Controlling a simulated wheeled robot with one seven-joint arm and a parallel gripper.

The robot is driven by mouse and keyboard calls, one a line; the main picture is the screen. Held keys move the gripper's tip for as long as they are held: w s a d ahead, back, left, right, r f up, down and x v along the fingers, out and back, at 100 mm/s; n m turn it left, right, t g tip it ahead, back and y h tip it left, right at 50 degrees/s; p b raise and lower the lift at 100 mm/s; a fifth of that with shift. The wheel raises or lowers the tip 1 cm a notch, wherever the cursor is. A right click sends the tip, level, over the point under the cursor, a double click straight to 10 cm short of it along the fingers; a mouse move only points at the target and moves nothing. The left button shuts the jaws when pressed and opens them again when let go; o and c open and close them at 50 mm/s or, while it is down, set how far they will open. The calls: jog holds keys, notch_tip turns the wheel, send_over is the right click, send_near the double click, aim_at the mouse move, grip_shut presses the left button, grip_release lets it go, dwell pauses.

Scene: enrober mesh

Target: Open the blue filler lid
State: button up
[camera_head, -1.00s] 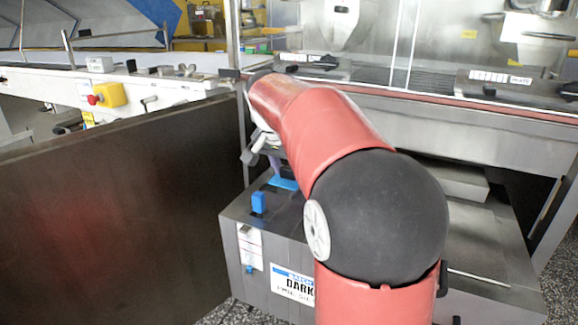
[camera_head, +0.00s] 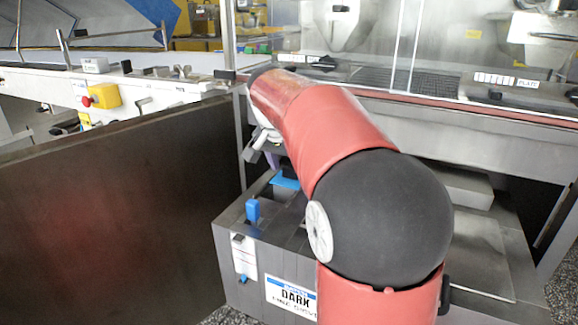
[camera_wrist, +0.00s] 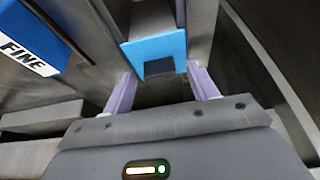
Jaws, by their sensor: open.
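A blue flap (camera_head: 284,179), which looks like the filler lid, is on top of the grey metal tank (camera_head: 226,252), partly hidden behind my arm. In the wrist view the blue flap (camera_wrist: 155,48) has a dark notch at its lower edge. My gripper (camera_wrist: 160,72) is open, with its two pale purple fingers on either side of the flap's near edge and nothing held. I cannot tell whether the fingers touch it. In the head view my gripper (camera_head: 272,160) is mostly hidden by my arm, with a finger just above the flap.
A blue upright piece (camera_head: 252,210) stands on the tank's front left. The tank carries a DARK label (camera_head: 293,297). A blue and white FINE label (camera_wrist: 30,38) is left in the wrist view. A tall dark panel (camera_head: 110,200) stands left; a machine with a red-edged ledge (camera_head: 480,110) is behind.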

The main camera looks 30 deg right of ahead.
aim_at(283, 186)
jog(key=v, duration=0.7)
jog(key=shift+p, duration=0.3)
jog(key=shift+a, duration=0.1)
